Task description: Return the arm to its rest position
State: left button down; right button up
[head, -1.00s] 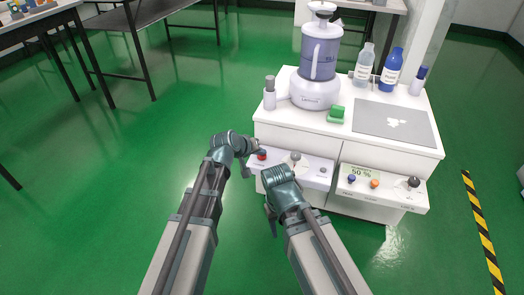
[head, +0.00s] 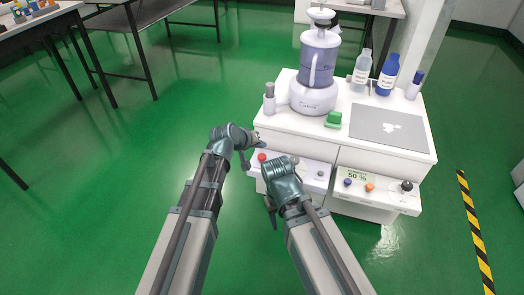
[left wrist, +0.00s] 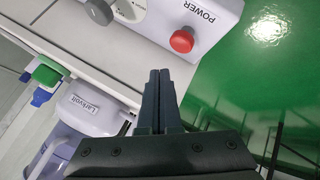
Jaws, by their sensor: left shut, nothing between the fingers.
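My left gripper (head: 252,140) is shut and empty, beside the upper left front corner of the white cabinet. In the left wrist view its two dark fingers (left wrist: 158,88) lie together with nothing between them. The red button (head: 262,157) on the left front panel is just below the gripper and apart from it. It also shows in the left wrist view (left wrist: 182,41), beside the word POWER. My right gripper (head: 270,208) hangs low in front of the same panel, partly hidden by its own wrist, so its jaws cannot be made out.
The white cabinet (head: 285,121) bears a blender-like machine (head: 316,75), a green block (head: 333,119), several bottles and a grey mat (head: 368,125). Green floor is open at the left.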

pick_arm(q)
jog(key=shift+r, duration=0.2)
dwell(0.3)
jog(key=s+a+r+m+g+y+p, duration=0.1)
jog(key=s+a+m+g+y+p, duration=0.2)
jog(key=s, duration=0.6)
jog(key=s+a+r+m+g+y+p, duration=0.15)
jog(key=s+p, duration=0.25)
jog(key=s, duration=0.4)
jog(key=s+a+r+m+g+y+p, duration=0.1)
jog(key=s+r+g+y+p, duration=0.2)
jog(key=s, duration=0.6)
notch_tip(320, 180, up, 34)
jog(key=p, duration=3.6)
jog(key=shift+w+r+h, duration=0.15)
jog(key=shift+r+h, duration=0.05)
jog(key=shift+h, duration=0.25)
